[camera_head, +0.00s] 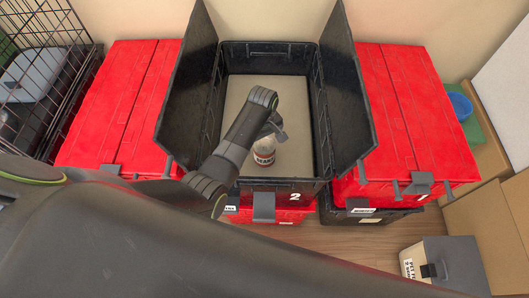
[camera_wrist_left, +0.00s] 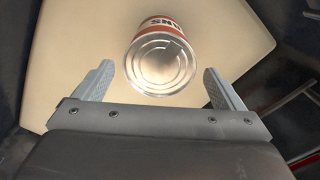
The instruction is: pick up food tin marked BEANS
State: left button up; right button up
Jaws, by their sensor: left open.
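The food tin (camera_head: 264,152) stands on the pale floor of the open black tote (camera_head: 246,184), towards its front. Its label is red and white, and the letters are only partly readable. In the left wrist view the tin (camera_wrist_left: 161,62) shows its silver lid and part of the label, with "NS" upside down. My left gripper (camera_head: 272,134) reaches into the tote close over the tin. In the left wrist view the left gripper (camera_wrist_left: 160,84) is open, with a finger on each side of the tin and a gap on both sides. My right gripper is not in view.
The tote's two black lid flaps (camera_head: 345,95) stand up at its sides. Red-lidded totes (camera_head: 122,105) flank it, with another red-lidded one (camera_head: 415,100) at right. A wire cage (camera_head: 45,75) is at far left. A grey bin (camera_head: 452,262) stands at lower right.

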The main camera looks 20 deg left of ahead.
pick_arm(q)
jog(key=f, duration=0.1)
jog(key=f+b, duration=0.1)
jog(key=f, duration=0.3)
jog(key=shift+s+d+f, duration=0.15)
jog(key=shift+s+d, duration=0.1)
jog(key=shift+d, duration=0.05)
jog(key=c, duration=1.4)
